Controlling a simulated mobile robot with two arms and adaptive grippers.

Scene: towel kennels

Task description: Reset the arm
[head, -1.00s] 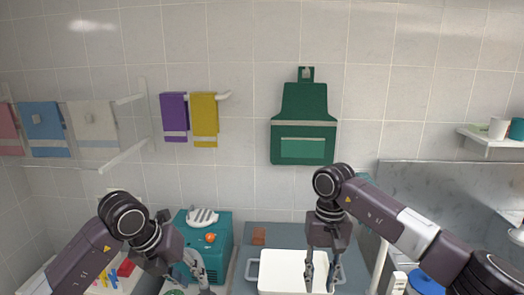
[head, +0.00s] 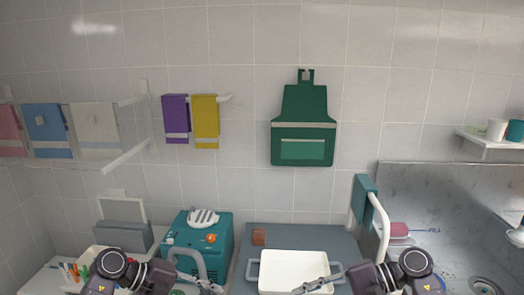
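My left gripper (head: 207,287) is low in the head view, in front of the teal box (head: 222,238), with its fingers pointing right. Its tips are small and close to the bottom edge, so its opening is unclear. My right gripper (head: 306,288) comes in from the right, with its fingers pointing left across the front of the white tray (head: 290,264). Whether its fingers are apart cannot be made out. I see nothing held in either gripper.
A white rail (head: 384,228) with a teal towel (head: 362,200) stands right of the tray. A green apron (head: 304,110), a purple towel (head: 174,112) and a yellow towel (head: 205,120) hang on the wall. A brown block (head: 259,236) lies behind the tray.

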